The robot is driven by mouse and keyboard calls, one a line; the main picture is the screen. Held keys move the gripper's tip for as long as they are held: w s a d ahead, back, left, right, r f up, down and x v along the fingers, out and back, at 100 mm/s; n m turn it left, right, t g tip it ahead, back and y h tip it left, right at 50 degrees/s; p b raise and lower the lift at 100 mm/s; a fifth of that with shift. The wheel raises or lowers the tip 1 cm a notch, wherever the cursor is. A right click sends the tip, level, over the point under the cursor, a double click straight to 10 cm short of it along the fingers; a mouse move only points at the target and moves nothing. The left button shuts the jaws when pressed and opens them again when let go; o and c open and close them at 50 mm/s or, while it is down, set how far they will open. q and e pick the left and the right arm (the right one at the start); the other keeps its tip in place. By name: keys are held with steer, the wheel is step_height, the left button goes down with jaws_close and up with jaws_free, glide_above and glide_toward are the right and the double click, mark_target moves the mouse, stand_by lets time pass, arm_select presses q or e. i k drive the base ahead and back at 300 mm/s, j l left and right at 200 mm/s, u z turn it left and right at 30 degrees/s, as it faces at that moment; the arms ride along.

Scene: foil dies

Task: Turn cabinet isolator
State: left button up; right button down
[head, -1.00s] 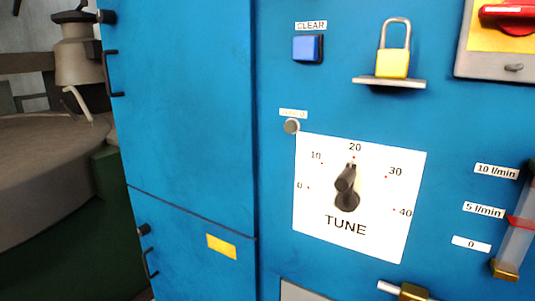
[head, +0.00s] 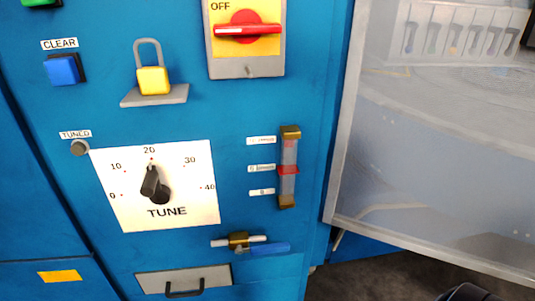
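The cabinet isolator is a red rotary handle (head: 248,30) on a yellow square plate (head: 268,46) with a grey border, at the top of the blue cabinet in the head view. Its handle lies about horizontal, and the word OFF shows at the plate's upper left. The plate's top edge is cut off by the frame. A dark rounded shape at the bottom right edge may be part of my own body. Neither of my grippers can be made out in the head view.
A yellow padlock (head: 153,81) stands on a small grey shelf (head: 130,99) left of the isolator. Below are the TUNE dial (head: 150,186), a flow gauge (head: 288,170), a blue-handled valve (head: 265,249) and a drawer handle (head: 184,292). A framed transparent panel (head: 440,150) stands at right.

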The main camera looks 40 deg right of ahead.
mark_target(246, 26)
steer(key=z, duration=1.2)
